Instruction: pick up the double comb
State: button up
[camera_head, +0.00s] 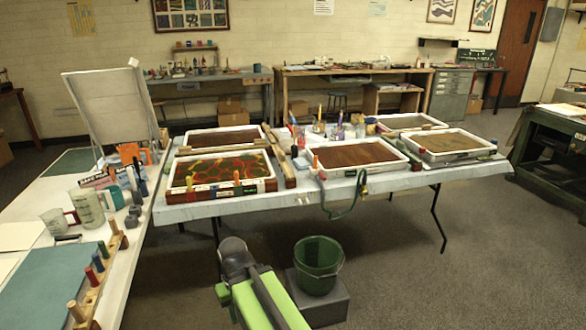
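I cannot single out the double comb for certain at this size. Long wooden bars (283,166) lie in the gap between the left and middle trays on the white-covered table (330,190). Another wooden strip (222,150) lies between the two left trays. The front left tray (270,186) holds a red and green pattern, with small orange-yellow pieces at its near side. My green and dark grey arm (270,300) shows at the bottom centre, in front of the table and apart from it. My gripper's fingers do not show.
A green bucket (318,262) stands on a grey block right of my arm. A green hose (345,210) hangs from the table's front edge. The left table (115,265) holds jugs, a blue-green sheet and a wooden rack (92,291). Open floor lies to the right.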

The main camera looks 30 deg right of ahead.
aim_at(280, 154)
jog(key=u, duration=0.2)
jog(key=i, duration=1)
jog(key=z, duration=0.25)
